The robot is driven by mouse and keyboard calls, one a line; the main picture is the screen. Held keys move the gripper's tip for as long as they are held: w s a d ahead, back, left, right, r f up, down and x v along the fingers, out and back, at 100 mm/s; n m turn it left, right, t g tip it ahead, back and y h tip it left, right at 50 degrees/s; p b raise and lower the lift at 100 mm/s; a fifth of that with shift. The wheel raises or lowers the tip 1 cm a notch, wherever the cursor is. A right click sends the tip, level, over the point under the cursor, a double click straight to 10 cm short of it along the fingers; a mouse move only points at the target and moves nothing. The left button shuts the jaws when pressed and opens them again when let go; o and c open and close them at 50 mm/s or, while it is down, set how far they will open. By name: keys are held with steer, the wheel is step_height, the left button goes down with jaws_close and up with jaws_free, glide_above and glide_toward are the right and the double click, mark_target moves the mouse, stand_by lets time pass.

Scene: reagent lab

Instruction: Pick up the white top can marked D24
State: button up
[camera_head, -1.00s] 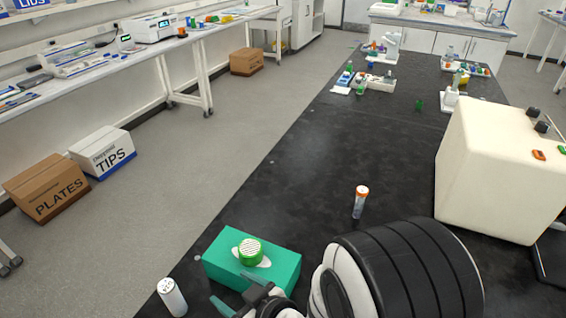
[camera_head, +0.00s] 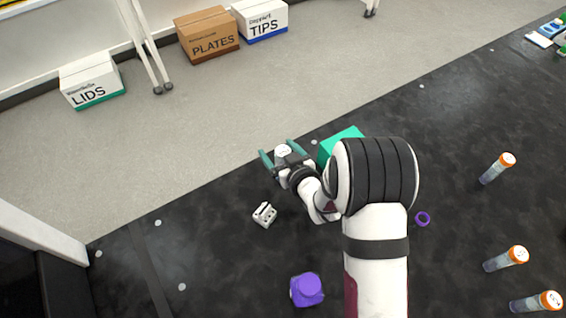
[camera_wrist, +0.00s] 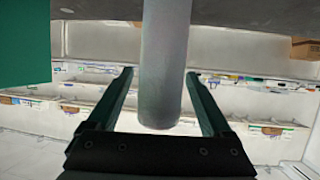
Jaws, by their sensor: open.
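The white-topped can (camera_head: 283,151) stands near the table's far edge in the head view. Its marking is too small to read. In the wrist view it is a plain grey cylinder (camera_wrist: 164,65) between the fingers, with a visible gap on each side. My gripper (camera_head: 281,156) has its two teal fingers apart, one on either side of the can. In the wrist view the gripper (camera_wrist: 160,76) is open and the fingers do not appear to touch the can. Part of the can's body is hidden by the gripper in the head view.
A green box (camera_head: 340,143) stands close right of the gripper, partly behind my arm. A small white block (camera_head: 265,214), a purple-capped container (camera_head: 306,289) and a purple ring (camera_head: 422,219) lie nearer. The table edge is just beyond the can.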

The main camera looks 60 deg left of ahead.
steer(key=shift+a, duration=0.1)
jaws_close()
stand_by(0.3)
